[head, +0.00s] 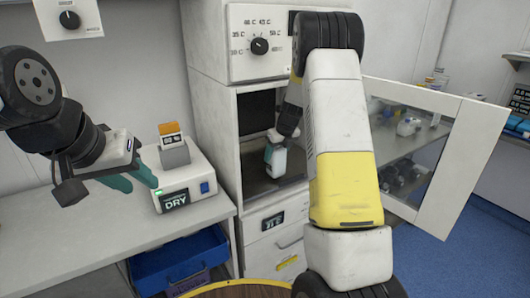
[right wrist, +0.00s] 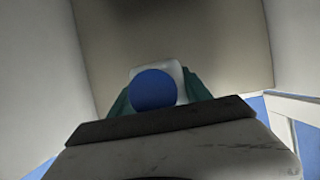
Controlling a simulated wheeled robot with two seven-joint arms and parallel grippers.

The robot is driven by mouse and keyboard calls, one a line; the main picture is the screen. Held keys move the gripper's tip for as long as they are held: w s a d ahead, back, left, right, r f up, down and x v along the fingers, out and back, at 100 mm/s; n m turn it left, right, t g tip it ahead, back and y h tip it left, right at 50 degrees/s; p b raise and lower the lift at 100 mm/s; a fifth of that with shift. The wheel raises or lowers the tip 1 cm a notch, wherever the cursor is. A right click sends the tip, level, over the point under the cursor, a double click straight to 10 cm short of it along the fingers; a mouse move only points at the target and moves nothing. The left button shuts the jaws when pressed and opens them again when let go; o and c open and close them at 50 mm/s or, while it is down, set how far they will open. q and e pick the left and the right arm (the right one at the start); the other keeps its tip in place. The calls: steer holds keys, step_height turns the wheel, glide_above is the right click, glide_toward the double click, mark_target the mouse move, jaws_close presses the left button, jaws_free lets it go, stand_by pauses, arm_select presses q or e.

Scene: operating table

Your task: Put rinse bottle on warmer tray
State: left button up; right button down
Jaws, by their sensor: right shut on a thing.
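The rinse bottle (head: 280,161) is white and stands roughly upright inside the open warmer cabinet. In the right wrist view its round blue cap (right wrist: 153,90) faces the camera. My right gripper (head: 272,150) reaches into the cabinet and is shut on the bottle, with teal fingers on both sides of it. The warmer tray (head: 258,186) is the dark surface under the bottle. I cannot tell whether the bottle's base touches it. My left gripper (head: 131,181) is open and empty above the counter at the left, its teal fingers apart.
The warmer's glass door (head: 452,165) stands open to the right. A temperature knob (head: 260,46) is above the opening. A white device marked DRY (head: 182,178) sits on the left counter (head: 55,240), near my left gripper. A blue bin (head: 180,262) is below.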

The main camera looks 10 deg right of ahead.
steer(key=shift+w+a+f, duration=0.15)
steer(key=shift+w+f, duration=0.4)
steer(key=shift+c, duration=2.4)
jaws_free()
steer(key=shift+s+f, duration=0.1)
steer(key=shift+f, duration=0.05)
